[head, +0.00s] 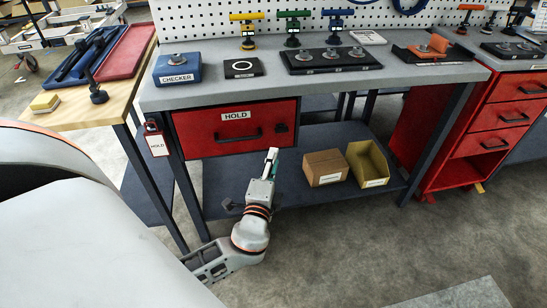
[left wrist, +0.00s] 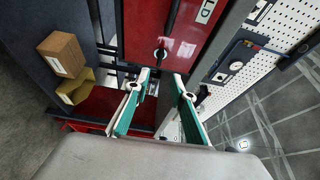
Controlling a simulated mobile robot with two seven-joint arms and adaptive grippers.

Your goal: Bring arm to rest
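My left gripper (head: 271,156) is in front of the workbench, below the red HOLD drawer (head: 236,130) and above the lower shelf. The left wrist view also shows the gripper (left wrist: 159,84), with its two green-padded fingers apart and nothing between them. The red drawer front (left wrist: 165,25) lies beyond the fingertips in that view. My left arm comes in low from the left, near the bench's front leg. My right gripper is in neither view.
A brown box (head: 325,168) and an open yellow bin (head: 367,163) stand on the lower shelf, right of the gripper. A red HOLD tag (head: 157,140) hangs at the bench's left corner. A red drawer cabinet (head: 500,113) stands at right. Floor in front is clear.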

